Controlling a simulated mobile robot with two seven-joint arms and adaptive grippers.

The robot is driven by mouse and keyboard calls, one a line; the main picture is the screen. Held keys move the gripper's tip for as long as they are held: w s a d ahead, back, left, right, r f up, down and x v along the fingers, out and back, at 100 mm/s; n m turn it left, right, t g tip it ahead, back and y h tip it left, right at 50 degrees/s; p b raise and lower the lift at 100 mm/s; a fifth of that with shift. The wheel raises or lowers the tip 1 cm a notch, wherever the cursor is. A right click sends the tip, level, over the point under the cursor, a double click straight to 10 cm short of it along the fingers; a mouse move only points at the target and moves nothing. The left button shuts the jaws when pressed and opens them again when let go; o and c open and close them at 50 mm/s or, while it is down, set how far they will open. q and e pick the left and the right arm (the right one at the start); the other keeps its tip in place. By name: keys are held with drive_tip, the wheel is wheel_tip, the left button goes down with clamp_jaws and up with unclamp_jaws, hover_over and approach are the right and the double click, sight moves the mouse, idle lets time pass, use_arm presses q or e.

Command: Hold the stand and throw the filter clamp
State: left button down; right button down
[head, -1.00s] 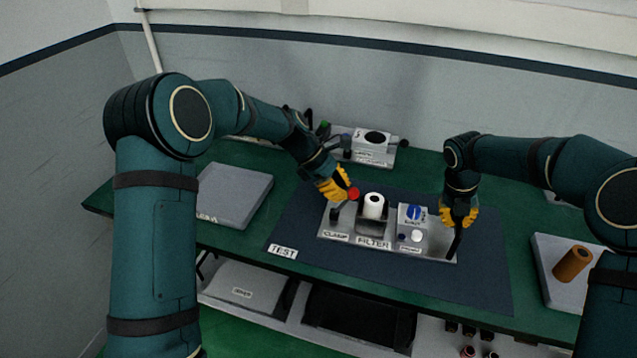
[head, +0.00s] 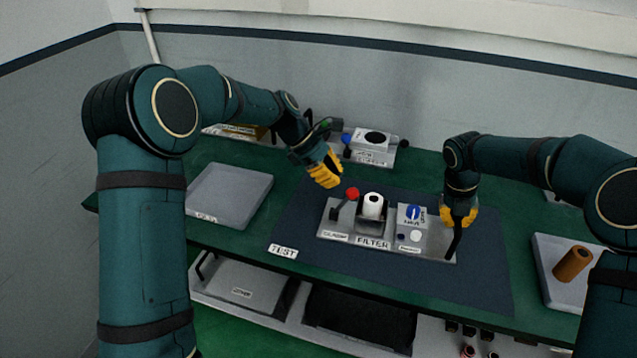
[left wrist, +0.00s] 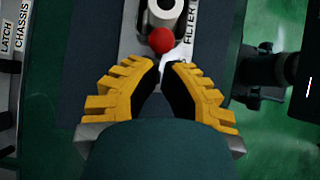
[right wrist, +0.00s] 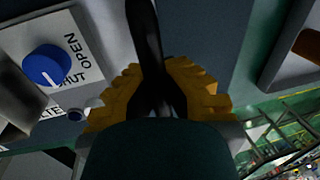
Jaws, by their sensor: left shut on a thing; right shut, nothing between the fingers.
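The filter clamp has a red ball knob (head: 352,193) on a dark lever, beside a white filter roll (head: 373,205) on the grey stand (head: 328,231). My left gripper (head: 328,183) is up and left of the knob, apart from it. In the left wrist view the knob (left wrist: 160,40) lies just beyond my fingertips, which have a narrow gap; I see nothing held there. My right gripper (head: 459,222) is low at the stand's right end. A black upright handle (right wrist: 146,35) runs to its closed fingers; whether they grip it is unclear.
A blue OPEN/SHUT knob (right wrist: 45,65) is on the stand near my right gripper. A grey tray (head: 230,197) is at left, a white device (head: 372,142) behind, and a brown cylinder (head: 572,263) at right.

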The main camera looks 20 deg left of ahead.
use_arm(q)
drive_tip(key=v, duration=1.2)
use_arm(e)
drive_tip(key=c, duration=1.1)
unclamp_jaws()
drive_tip(key=shift+o, duration=0.2)
drive_tip(key=shift+r, duration=0.1)
